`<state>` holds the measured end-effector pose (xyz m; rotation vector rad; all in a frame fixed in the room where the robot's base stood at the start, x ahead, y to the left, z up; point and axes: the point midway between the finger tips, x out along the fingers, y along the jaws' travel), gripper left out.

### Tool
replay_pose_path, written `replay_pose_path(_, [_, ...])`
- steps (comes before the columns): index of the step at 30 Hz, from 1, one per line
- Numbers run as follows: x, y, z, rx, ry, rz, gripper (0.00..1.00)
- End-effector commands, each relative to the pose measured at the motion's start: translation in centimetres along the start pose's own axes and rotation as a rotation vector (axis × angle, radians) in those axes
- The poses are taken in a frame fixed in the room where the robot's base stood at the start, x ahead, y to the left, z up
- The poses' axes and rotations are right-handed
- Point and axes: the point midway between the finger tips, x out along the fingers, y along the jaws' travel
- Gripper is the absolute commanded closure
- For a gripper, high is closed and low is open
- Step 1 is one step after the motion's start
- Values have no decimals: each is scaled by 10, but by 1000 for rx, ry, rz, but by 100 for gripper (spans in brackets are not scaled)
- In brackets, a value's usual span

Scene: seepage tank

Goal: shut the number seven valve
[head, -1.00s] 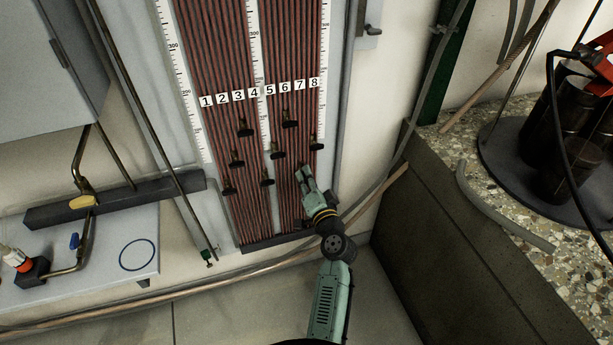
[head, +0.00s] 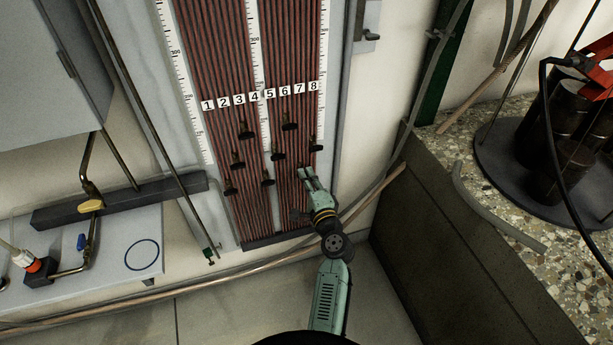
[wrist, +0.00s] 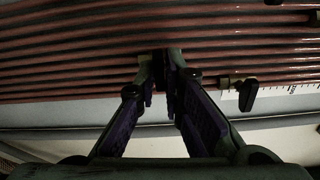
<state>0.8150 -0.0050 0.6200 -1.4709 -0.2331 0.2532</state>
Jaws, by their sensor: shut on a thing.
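The board of red tubes (head: 232,60) stands against the wall with number labels 1 to 8 across it. Small valves with black handles sit in a staggered pattern below the labels. My gripper (head: 307,172) is at the lower right of this group, on the tube line under label 7. In the wrist view its two fingers (wrist: 161,70) are closed on the dark handle of the number seven valve (wrist: 167,77), which they mostly hide. The number eight valve (head: 316,147) is just above and right of my gripper; its black handle also shows in the wrist view (wrist: 247,95).
Other valve handles stand close by on the left, such as the number five valve (head: 279,155). A speckled stone-topped ledge (head: 480,215) with dark cylinders (head: 555,135) is at the right. A pipe (head: 350,212) runs low along the wall. The floor in front is clear.

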Motion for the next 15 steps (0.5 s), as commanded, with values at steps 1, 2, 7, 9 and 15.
replay_pose_path(1, [0, 1, 0, 14, 0, 1, 100])
replay_pose_path(2, [0, 1, 0, 20, 0, 1, 100])
replay_pose_path(7, [0, 1, 0, 38, 0, 1, 100])
replay_pose_path(9, [0, 2, 0, 40, 0, 2, 100])
replay_pose_path(15, [0, 2, 0, 40, -1, 2, 100])
